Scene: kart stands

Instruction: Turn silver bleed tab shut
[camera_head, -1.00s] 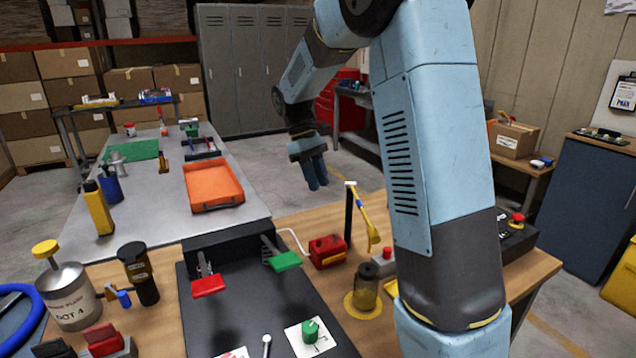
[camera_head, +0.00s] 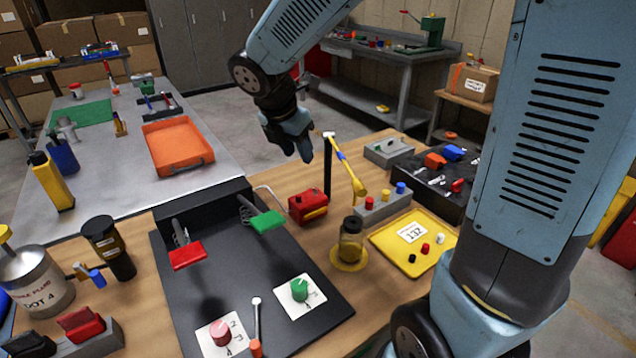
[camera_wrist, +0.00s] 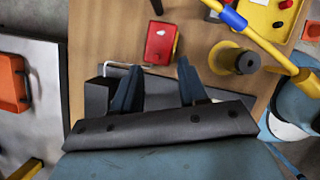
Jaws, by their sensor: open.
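My gripper (camera_head: 300,150) hangs open and empty above the far side of the bench, well beyond the panel. In the wrist view its fingers (camera_wrist: 158,88) are apart, with a red box (camera_wrist: 160,41) below and beyond them. I cannot make out the lever in the wrist view.
Red (camera_head: 188,257) and green (camera_head: 266,222) paddle levers rise from the panel's back. A yellow-handled hammer (camera_head: 345,167) hangs on a post near my gripper. A jar (camera_head: 350,240) and a yellow tray (camera_head: 385,235) stand right of the panel. A brake fluid can (camera_head: 38,280) stands left.

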